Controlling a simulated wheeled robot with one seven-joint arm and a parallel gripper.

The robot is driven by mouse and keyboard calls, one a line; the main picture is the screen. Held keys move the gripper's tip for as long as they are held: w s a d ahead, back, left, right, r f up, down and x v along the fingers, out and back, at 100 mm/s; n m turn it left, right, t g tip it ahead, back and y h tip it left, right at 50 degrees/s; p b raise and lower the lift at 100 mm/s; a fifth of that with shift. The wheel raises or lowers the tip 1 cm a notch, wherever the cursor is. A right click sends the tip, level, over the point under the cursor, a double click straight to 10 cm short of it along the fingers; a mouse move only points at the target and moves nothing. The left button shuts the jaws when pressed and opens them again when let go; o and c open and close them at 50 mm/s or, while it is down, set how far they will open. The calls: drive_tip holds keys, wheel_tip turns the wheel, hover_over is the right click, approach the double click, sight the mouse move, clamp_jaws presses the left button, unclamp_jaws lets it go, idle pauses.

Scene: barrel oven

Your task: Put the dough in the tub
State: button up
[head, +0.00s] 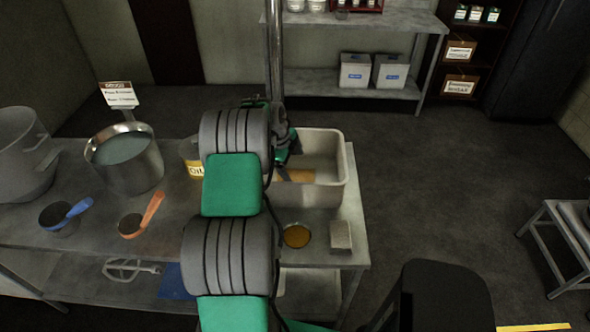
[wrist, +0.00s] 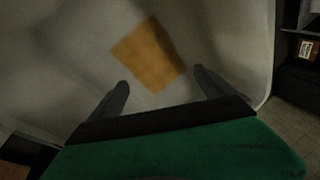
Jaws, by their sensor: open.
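The tub (head: 335,180) is a pale, straight-sided container at the right end of the metal table. A tan, roughly rectangular piece, which looks like the dough (head: 297,175), lies inside it. It also shows in the wrist view as an orange-tan block (wrist: 150,55) against the tub's pale inside. My gripper (wrist: 160,85) is open, with its two dark fingers apart and nothing between them. The dough is just beyond the fingertips, apart from them. In the head view my arm hides the left part of the tub and most of the gripper.
On the table (head: 330,225) are a steel pot of liquid (head: 125,165), an oil can (head: 191,158), an orange-handled scoop (head: 140,218), a blue-handled scoop (head: 66,215), an amber disc (head: 296,236) and a grey block (head: 341,236).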

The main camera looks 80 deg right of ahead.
drive_tip(key=b+v, duration=0.1)
drive_tip(key=v, duration=0.7)
drive_tip(key=w+a+r+n+t, duration=0.1)
drive_tip(key=w+a+r+n, duration=0.3)
drive_tip(key=w, duration=0.3)
drive_tip(key=w+a+r+n+t, duration=0.1)
drive_tip(key=w+a+r+n, duration=0.1)
drive_tip(key=w+a+n, duration=0.4)
drive_tip(key=w+a+r+n+t, duration=0.1)
drive_tip(key=w+a+r+n, duration=0.1)
drive_tip(key=w+a+n, duration=0.5)
drive_tip(key=w+a+r+n+t, duration=0.15)
drive_tip(key=w+a, duration=0.25)
drive_tip(key=a, duration=0.6)
drive_tip(key=s+a+n+t+y, duration=0.1)
drive_tip(key=s+a+n, duration=0.1)
drive_tip(key=a+n, duration=0.7)
drive_tip(key=s+a+n+y, duration=0.2)
drive_tip(key=a+n, duration=0.8)
drive_tip(key=a, duration=1.2)
drive_tip(key=shift+s+a+f+t, duration=0.25)
drive_tip(key=shift+s+f+t, duration=0.05)
drive_tip(key=shift+s+t, duration=0.1)
drive_tip(key=shift+n, duration=0.25)
drive_tip(key=shift+c, duration=0.3)
